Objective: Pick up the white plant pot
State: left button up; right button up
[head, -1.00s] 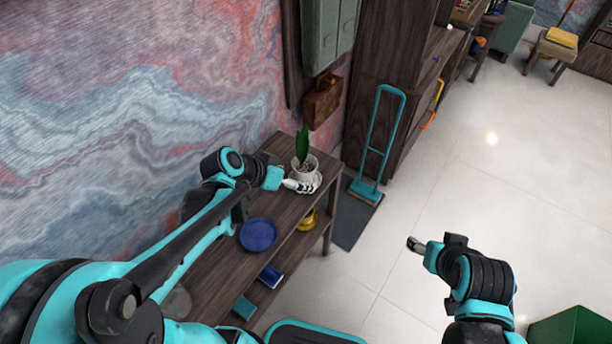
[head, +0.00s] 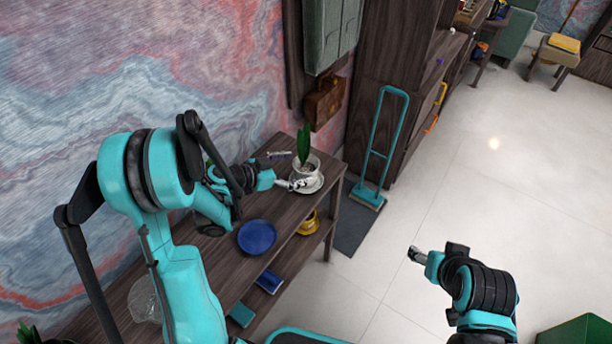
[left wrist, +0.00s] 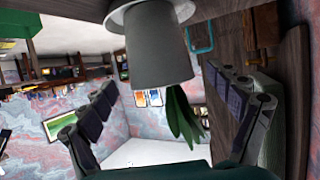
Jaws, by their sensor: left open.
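The white plant pot (head: 305,170) holds a green leafy plant (head: 303,142) and stands upright on a white saucer (head: 318,186) at the far end of the dark wooden shelf top. My left gripper (head: 288,184) is open just beside the pot, on its near left side. In the left wrist view the pot (left wrist: 158,42) appears upside down, pale grey, in front of the two spread fingers (left wrist: 162,78). I cannot tell whether a finger touches it. My right gripper (head: 416,252) hangs over the floor at the right, away from the pot; its fingers are too small to judge.
A blue plate (head: 257,237) lies nearer on the shelf top (head: 285,211). A golden object (head: 309,223) and a blue box (head: 269,281) sit on the lower level. A small slim item (head: 280,154) lies behind the pot. The patterned wall borders the shelf; open floor lies right.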

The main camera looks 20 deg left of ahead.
aim_at(313, 166)
pick_arm(q)
jog(key=x, duration=0.1)
jog(key=b+x, duration=0.1)
jog(key=x, duration=0.1)
jog(key=shift+s+f, duration=0.1)
jog(key=shift+f, duration=0.2)
jog(key=shift+w+d, duration=0.2)
jog(key=shift+w, duration=0.15)
jog(key=c, duration=1.8)
jog(key=shift+r, duration=0.1)
